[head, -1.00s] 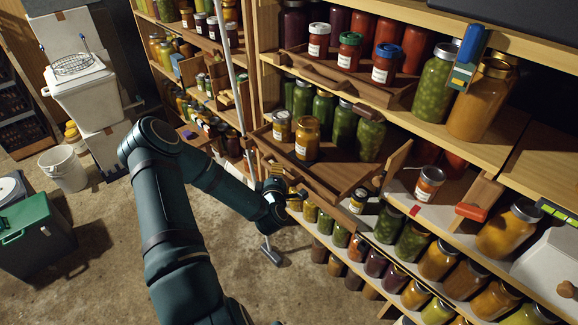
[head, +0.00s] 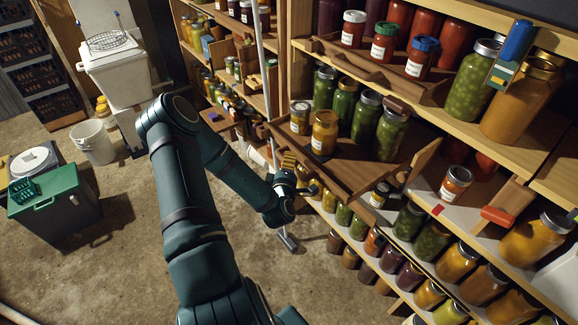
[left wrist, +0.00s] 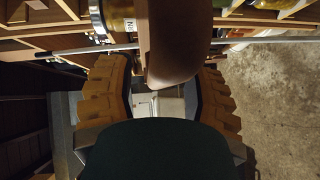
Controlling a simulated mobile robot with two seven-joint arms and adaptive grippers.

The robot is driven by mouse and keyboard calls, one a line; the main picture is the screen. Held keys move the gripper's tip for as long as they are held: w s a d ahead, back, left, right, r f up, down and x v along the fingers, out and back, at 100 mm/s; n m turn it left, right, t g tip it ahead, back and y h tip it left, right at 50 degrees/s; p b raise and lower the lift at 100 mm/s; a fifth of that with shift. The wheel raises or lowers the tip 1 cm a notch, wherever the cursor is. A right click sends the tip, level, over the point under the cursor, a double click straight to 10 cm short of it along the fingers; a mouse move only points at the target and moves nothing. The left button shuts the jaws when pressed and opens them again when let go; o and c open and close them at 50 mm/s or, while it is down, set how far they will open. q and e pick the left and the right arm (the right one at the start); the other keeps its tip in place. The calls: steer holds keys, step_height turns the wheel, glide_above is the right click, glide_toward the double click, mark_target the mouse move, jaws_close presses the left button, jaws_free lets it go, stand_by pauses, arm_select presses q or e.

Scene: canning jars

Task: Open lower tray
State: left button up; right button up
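In the left wrist view, a rounded wooden handle (left wrist: 178,48) stands between the fingers of my left gripper (left wrist: 162,98). The fingers are apart, with a gap visible on the left side of the handle. Contact on the right side is unclear. My right gripper is not in view.
An upper tray (head: 375,62) with red-filled jars is above. Green jars (head: 390,134) stand behind the lower tray, and several jars fill the shelf below. A pale upright pole (head: 262,75) is left of the tray. The floor (head: 110,245) at left is open beside a green-lidded bin (head: 45,190).

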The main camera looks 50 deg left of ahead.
arm_select(q)
steer(key=shift+d, duration=0.15)
steer(key=shift+d, duration=0.1)
steer(key=v, duration=0.7)
steer(key=shift+s, duration=0.15)
stand_by(0.4)
